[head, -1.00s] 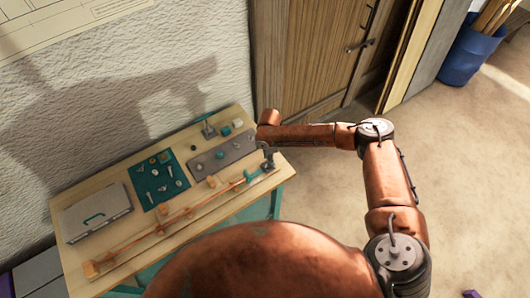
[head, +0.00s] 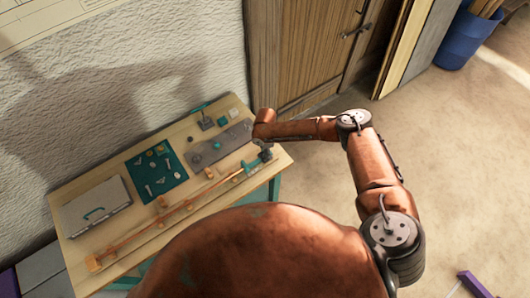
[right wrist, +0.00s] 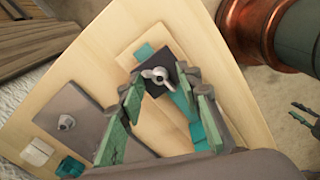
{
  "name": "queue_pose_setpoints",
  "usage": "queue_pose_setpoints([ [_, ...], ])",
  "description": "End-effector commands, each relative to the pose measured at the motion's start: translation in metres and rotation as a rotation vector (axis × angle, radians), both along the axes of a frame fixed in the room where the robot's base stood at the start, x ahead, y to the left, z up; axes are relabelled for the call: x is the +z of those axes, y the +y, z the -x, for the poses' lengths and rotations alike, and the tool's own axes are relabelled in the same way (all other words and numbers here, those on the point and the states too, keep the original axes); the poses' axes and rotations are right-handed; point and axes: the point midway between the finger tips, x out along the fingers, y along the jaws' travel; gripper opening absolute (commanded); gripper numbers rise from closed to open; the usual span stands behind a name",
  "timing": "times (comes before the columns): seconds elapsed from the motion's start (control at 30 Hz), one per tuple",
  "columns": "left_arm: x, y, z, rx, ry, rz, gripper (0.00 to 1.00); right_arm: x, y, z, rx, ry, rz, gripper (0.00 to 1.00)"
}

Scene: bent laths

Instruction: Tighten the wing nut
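The silver wing nut (right wrist: 157,74) sits on a dark square plate (right wrist: 178,82) at the end of a teal strip in the right wrist view. My right gripper (right wrist: 161,80) is open, with its green-padded fingers on either side of the wing nut. I cannot tell how far the tips are above it, and no contact shows. In the head view my right gripper (head: 262,146) is over the right end of the workbench, small and partly hidden by its arm. Two dark prongs at the right edge of the wrist view may be my left gripper (right wrist: 302,121); their state is unclear.
The workbench (head: 77,246) carries a long orange lath (head: 150,229), a teal mat (head: 170,184) with small parts, a grey case (head: 95,212) and a grey plate (head: 205,158). A wall stands behind.

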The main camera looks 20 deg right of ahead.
Motion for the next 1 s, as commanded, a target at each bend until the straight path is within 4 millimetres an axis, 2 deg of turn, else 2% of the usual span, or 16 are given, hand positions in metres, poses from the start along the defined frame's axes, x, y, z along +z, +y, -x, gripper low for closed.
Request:
queue_pose_setpoints([
  [0.1,0.0,0.0,-0.001,0.0,-0.001,0.0,0.3,0.0,0.0,0.0,0.0,0.0,0.0,0.31],
  [0.57,-0.002,0.001,0.02,0.005,0.026,-0.001,0.3,0.0,0.0,0.0,0.0,0.0,0.0,0.0],
  [0.8,0.0,0.001,0.017,0.004,0.023,-0.002,0.3,0.001,0.0,0.0,-0.014,0.001,0.0,0.0],
  [1.0,0.012,0.0,0.013,0.003,0.017,-0.001,0.3,0.002,0.001,0.001,-0.186,0.003,-0.002,0.0],
])
